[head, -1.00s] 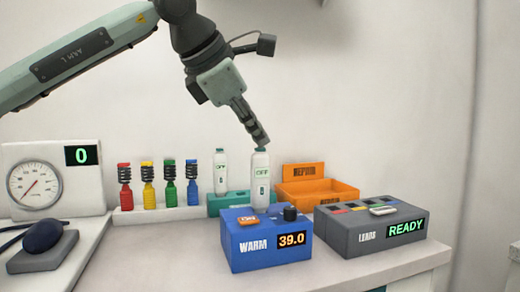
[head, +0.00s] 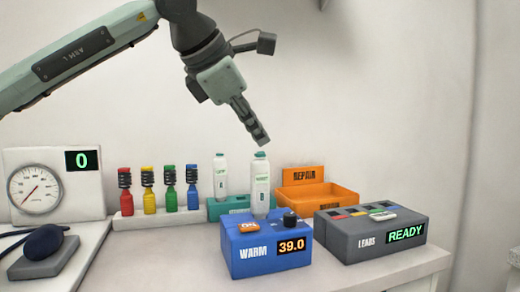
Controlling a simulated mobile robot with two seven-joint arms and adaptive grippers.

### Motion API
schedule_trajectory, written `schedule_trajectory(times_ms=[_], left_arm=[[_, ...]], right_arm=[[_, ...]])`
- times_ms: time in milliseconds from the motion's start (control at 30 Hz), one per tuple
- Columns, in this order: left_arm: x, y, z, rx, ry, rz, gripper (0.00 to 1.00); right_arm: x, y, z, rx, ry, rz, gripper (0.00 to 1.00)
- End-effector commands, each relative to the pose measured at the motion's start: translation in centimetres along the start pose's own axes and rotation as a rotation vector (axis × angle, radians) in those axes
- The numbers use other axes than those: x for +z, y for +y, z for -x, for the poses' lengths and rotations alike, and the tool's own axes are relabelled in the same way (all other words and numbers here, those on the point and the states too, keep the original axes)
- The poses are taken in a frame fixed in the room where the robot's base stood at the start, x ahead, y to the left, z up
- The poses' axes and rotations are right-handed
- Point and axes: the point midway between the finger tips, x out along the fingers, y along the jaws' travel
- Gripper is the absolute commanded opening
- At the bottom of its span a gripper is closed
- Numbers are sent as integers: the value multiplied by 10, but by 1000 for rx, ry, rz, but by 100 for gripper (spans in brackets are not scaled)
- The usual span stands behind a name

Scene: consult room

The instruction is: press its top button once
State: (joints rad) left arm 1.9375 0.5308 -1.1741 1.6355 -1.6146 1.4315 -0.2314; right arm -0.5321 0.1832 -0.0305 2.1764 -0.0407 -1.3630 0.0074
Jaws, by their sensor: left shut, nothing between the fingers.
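A white upright device with a green top button (head: 260,155) and a small display stands behind the blue WARM box. Its display shows small green lettering that I cannot read. A second, similar white device (head: 220,175) stands to its left in a teal holder (head: 229,209). My left gripper (head: 264,141) is shut and empty, pointing down just above the nearer device's top, with a small gap visible. My right gripper is not in view.
The blue WARM box (head: 250,266) reads 39.0 in front. The grey LEADS box (head: 345,246) reads READY. An orange REPAIR bin (head: 345,194) stands behind. Several coloured bottles (head: 147,190) stand in a rack to the left, beside a gauge (head: 35,190) with a bulb (head: 44,240).

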Motion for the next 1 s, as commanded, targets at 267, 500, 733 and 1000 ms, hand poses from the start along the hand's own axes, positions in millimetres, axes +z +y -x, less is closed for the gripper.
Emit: schedule_trajectory(times_ms=[267,500,733,1000], left_arm=[[0,0,0,0,0,0,0],[8,8,11,1,-1,0,0],[20,20,27,1,-1,0,0],[26,26,36,0,0,0,0]], right_arm=[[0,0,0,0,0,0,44],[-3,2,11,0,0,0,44],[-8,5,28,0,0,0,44],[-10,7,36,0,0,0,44]])
